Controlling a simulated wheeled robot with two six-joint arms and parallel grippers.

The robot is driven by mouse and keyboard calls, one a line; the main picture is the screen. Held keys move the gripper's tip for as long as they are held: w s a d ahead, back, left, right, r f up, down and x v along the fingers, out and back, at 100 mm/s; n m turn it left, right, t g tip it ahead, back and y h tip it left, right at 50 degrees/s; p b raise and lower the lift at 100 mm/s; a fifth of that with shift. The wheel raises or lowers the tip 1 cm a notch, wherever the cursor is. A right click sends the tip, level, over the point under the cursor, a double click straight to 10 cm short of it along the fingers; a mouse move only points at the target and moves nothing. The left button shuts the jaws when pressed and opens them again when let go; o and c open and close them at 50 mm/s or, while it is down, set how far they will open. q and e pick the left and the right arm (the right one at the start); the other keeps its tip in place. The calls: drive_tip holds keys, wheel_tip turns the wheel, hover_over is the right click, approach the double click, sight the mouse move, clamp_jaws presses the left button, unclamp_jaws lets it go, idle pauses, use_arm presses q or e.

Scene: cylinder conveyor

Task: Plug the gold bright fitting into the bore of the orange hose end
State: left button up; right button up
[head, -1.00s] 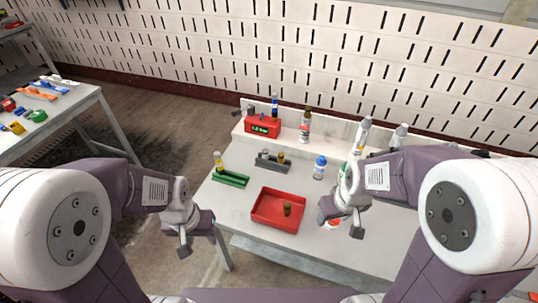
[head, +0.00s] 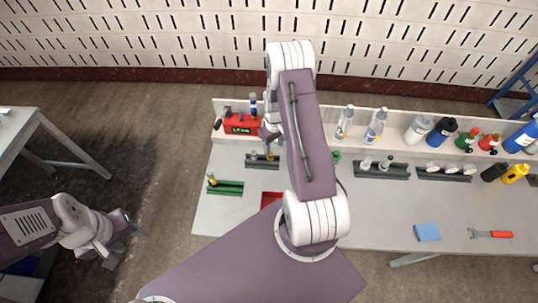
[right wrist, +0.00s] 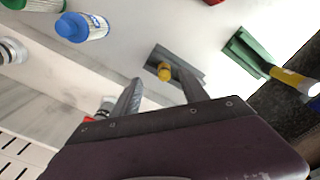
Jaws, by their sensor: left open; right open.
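A gold fitting (right wrist: 165,72) stands in a dark grey holder (right wrist: 157,55) in the right wrist view. The holder also shows in the head view (head: 262,164). My right gripper (head: 268,138) is open above it, and in the right wrist view the fitting appears between the fingertips (right wrist: 160,80), with no visible contact. A yellow-orange tube with a pale end (right wrist: 290,82) stands in a green holder (right wrist: 245,50); I cannot tell surely whether it is the orange hose end. My left gripper (head: 127,247) is open and empty, off the table's left side.
A red box with a display (head: 240,125) stands on the back ledge. A red tray (head: 270,197) is mostly hidden by my right arm. Bottles (head: 417,128) line the back right. A blue sponge (head: 427,232) and a wrench (head: 490,234) lie at the front right.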

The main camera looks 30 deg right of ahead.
sight(270, 158)
drive_tip(key=shift+w+a+f, duration=0.2)
drive_tip(key=shift+w+f, duration=0.15)
drive_tip(key=shift+f, duration=0.3)
drive_tip(key=shift+w+a+f, duration=0.15)
drive_tip(key=shift+w+f, duration=0.15)
drive_tip(key=shift+f, duration=0.3)
drive_tip(key=shift+w+f, duration=0.25)
drive_tip(key=shift+d+f+p, duration=0.15)
drive_tip(key=shift+f+p, duration=0.1)
drive_tip(key=shift+p, duration=0.1)
drive_tip(key=f, duration=0.1)
drive_tip(key=f+p, duration=0.1)
drive_tip(key=f, duration=0.1)
drive_tip(key=shift+s+f, duration=0.3)
drive_tip(key=shift+s, duration=0.05)
drive_tip(key=shift+w+f, duration=0.35)
drive_tip(key=shift+f, duration=0.1)
drive_tip(key=shift+s+r, duration=0.1)
drive_tip(key=shift+s, duration=0.1)
clamp_jaws()
use_arm(q)
drive_tip(key=shift+w+a+r, duration=0.1)
drive_tip(key=shift+w+r, duration=0.55)
drive_tip(key=shift+r, duration=0.2)
